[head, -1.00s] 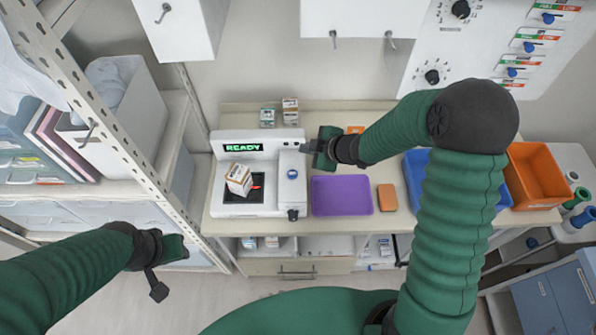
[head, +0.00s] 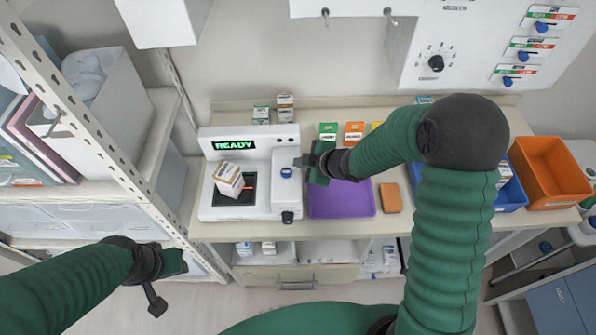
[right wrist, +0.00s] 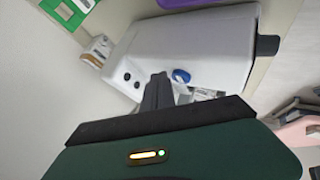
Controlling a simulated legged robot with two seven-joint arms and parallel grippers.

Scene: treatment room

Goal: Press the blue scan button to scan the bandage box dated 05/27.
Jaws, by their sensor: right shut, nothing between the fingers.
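The white scanner (head: 212,158) stands on the counter, its green display (head: 234,145) reading READY. The bandage box (head: 229,179), white and brown, sits tilted on the scanner's dark scan plate (head: 247,195); its date is too small to read. The blue scan button (head: 286,172) is on the scanner's right part and also shows in the right wrist view (right wrist: 181,76). My right gripper (head: 303,161) is shut and empty, its tips just above and right of the button in the head view. I cannot tell whether they touch. My left gripper (head: 157,290) hangs at lower left, away from the counter.
A purple tray (head: 340,203) lies right of the scanner, with an orange-brown block (head: 391,197) beside it. Small boxes (head: 285,107) stand behind the scanner. Blue (head: 512,195) and orange (head: 549,176) bins are at the right. A shelf rack is at left.

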